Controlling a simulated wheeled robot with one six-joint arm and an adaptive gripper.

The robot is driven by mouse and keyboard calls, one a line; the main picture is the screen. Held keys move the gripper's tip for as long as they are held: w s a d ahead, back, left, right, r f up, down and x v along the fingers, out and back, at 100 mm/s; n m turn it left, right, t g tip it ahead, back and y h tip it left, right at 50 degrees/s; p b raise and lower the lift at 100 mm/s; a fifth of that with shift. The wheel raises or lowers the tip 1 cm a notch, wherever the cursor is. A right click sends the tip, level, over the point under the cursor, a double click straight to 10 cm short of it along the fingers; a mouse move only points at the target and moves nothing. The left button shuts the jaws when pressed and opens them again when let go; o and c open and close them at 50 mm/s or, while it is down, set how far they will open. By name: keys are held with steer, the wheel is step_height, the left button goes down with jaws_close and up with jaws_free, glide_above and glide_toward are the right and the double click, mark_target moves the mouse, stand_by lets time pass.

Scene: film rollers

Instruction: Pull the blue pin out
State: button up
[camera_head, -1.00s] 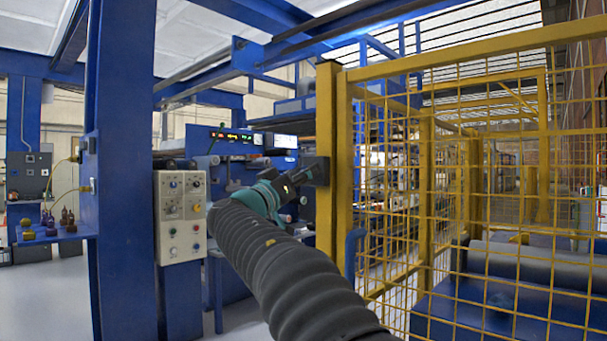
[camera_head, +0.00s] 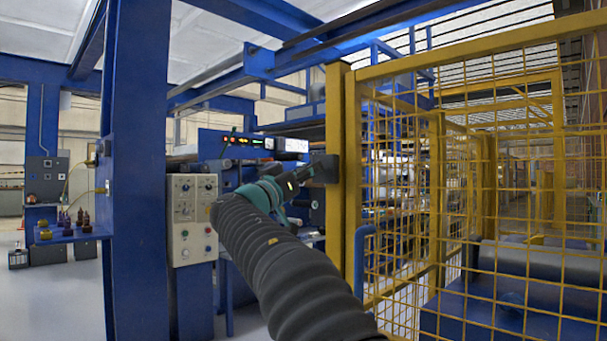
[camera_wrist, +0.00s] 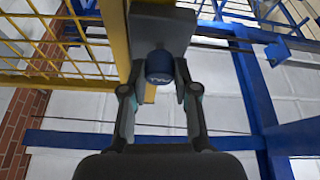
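The blue pin (camera_wrist: 159,67) shows in the wrist view as a short dark-blue round knob with pale lettering on its end. It sits in a dark grey latch box (camera_wrist: 163,27), which also shows on the yellow gate post in the head view (camera_head: 326,169). My gripper (camera_wrist: 158,82) has its two fingers on either side of the pin, with a narrow gap seemingly visible at the left finger. The right finger looks very near the pin, and contact is unclear. In the head view my gripper (camera_head: 300,178) is at the latch, and the pin cannot be made out.
A yellow mesh fence (camera_head: 400,200) stands to the right of the post. A blue column (camera_head: 140,170) and a control panel (camera_head: 193,220) stand at the left. Grey floor (camera_head: 50,300) is open at the far left.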

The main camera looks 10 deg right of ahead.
steer(key=o, duration=0.4)
steer(key=v, duration=1.2)
